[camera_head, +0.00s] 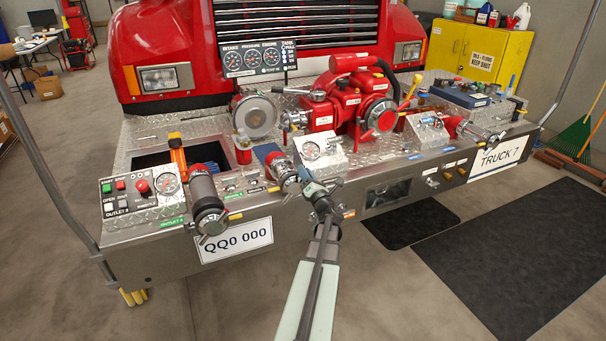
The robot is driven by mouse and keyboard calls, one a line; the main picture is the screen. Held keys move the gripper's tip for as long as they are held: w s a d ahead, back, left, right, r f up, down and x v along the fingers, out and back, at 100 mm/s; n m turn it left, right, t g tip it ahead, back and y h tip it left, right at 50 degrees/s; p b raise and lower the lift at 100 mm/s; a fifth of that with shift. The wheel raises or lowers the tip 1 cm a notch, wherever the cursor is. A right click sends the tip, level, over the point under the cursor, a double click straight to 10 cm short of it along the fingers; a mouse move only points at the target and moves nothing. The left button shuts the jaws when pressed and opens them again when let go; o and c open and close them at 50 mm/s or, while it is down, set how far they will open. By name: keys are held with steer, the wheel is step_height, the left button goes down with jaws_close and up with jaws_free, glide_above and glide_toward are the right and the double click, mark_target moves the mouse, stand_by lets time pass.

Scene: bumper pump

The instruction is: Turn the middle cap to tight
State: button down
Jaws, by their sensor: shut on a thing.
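My gripper (306,178) reaches up from the front and is shut at the right side of this cap. It appears to hold one of the cap's lugs. The fingertips and the grasped part are small and partly hidden by the gripper, so the exact contact and how tight the cap sits cannot be told.
A left capped outlet (210,222) and a right capped outlet (490,138) project from the bumper. A gauge box (320,152) stands close behind my gripper to the right. A red pump (350,105) is farther back.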

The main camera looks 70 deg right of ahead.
steer(key=shift+s+d+f+m, duration=0.15)
steer(key=shift+f+m, duration=0.05)
steer(key=shift+m, duration=0.4)
steer(key=c, duration=1)
jaws_free()
steer(key=v, duration=1.3)
steer(key=shift+s+a, duration=0.25)
steer(key=shift+a, duration=0.1)
steer(key=shift+f, duration=0.1)
